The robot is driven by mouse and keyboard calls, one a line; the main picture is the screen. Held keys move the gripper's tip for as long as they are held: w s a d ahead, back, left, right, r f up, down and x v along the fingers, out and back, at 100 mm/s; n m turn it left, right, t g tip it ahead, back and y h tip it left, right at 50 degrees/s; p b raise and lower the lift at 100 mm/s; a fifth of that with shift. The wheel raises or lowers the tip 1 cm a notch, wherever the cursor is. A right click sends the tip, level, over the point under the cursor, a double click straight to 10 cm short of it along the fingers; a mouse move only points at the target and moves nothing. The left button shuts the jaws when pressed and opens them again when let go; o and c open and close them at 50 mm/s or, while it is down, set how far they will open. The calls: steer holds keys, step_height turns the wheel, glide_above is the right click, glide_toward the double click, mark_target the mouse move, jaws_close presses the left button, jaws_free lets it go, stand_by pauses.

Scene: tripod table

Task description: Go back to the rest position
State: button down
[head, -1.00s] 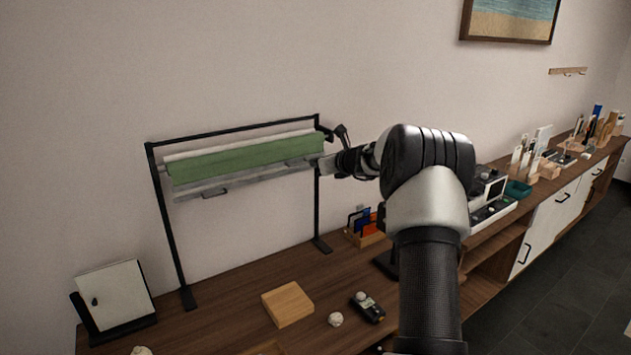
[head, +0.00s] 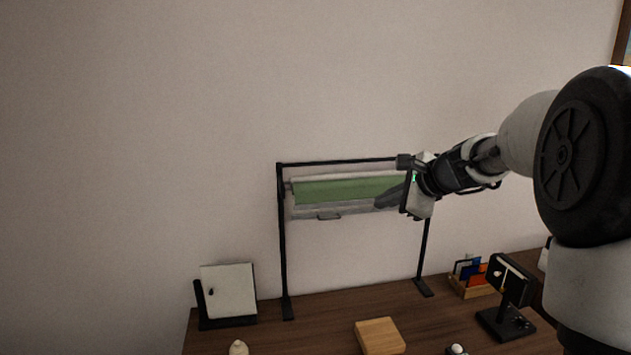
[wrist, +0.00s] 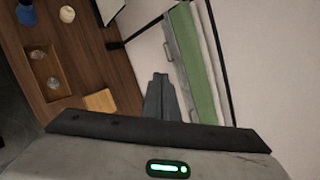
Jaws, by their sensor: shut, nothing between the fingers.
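My gripper (head: 390,198) is in front of the right part of the hanging frame, pointing left. Its fingers are shut with nothing between them. In the wrist view the closed fingertips (wrist: 160,82) point toward the frame's grey lower bar. The black frame (head: 282,240) stands on the wooden counter and carries a green roll (head: 345,189) with a grey bar and handle (head: 328,216) below it. The green roll also shows in the wrist view (wrist: 193,60). I cannot tell whether the fingers touch the bar.
On the counter (head: 270,340) are a white panel on a black stand (head: 228,290), a wooden block (head: 380,336), a card holder (head: 472,285) and a black device on a stand (head: 510,290). The wall above the frame is clear.

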steer(key=s+a+n+g+h, duration=0.1)
steer(key=s+a+n, duration=0.25)
steer(key=s, duration=0.45)
steer(key=s+a+n+g, duration=0.2)
steer(key=s+n, duration=0.3)
steer(key=s, duration=0.3)
steer(key=s+a+n+g+h, duration=0.1)
steer(key=s+a+n, duration=0.25)
steer(key=s, duration=0.55)
steer(key=s+d+f+n+h, duration=0.1)
steer(key=s+d+f+n, duration=0.1)
steer(key=s, duration=0.4)
steer(key=s+d+f+n+h, duration=0.2)
steer(key=s+d+f+n, duration=0.1)
steer(key=s+d+n, duration=0.1)
steer(key=s+n, duration=0.1)
steer(key=s, duration=0.1)
steer(key=shift+s+n, duration=0.3)
steer(key=shift+n, duration=0.1)
